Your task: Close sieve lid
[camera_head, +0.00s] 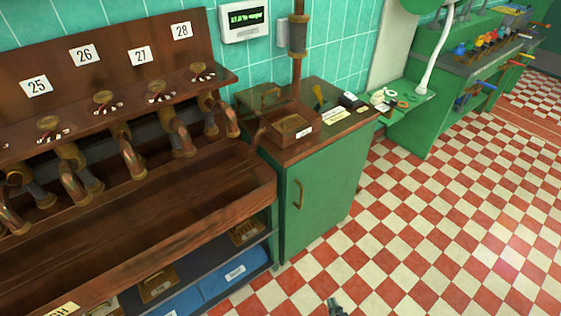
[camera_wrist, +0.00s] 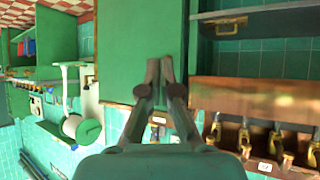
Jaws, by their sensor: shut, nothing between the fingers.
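A small wooden box (camera_head: 291,128) with a label on its front stands on the wooden top of the green cabinet and looks like the sieve. A see-through, brownish panel (camera_head: 265,98) stands raised behind it, seemingly its lid; I cannot tell its exact hinge or angle. My gripper (camera_wrist: 160,70) is shut and empty in the wrist view, with its fingertips close together. A dark tip at the bottom edge of the head view (camera_head: 337,307) seems to be my gripper, in front of the cabinet and well away from the box. The wrist view does not clearly show the box.
The green cabinet (camera_head: 325,200) has a closed door with a handle. A wooden trough rack (camera_head: 190,215) with numbered copper spouts stands at left. A copper pipe (camera_head: 297,50) rises behind the box. A yellow-handled tool (camera_head: 318,95) lies beside it. Checkered floor at right is clear.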

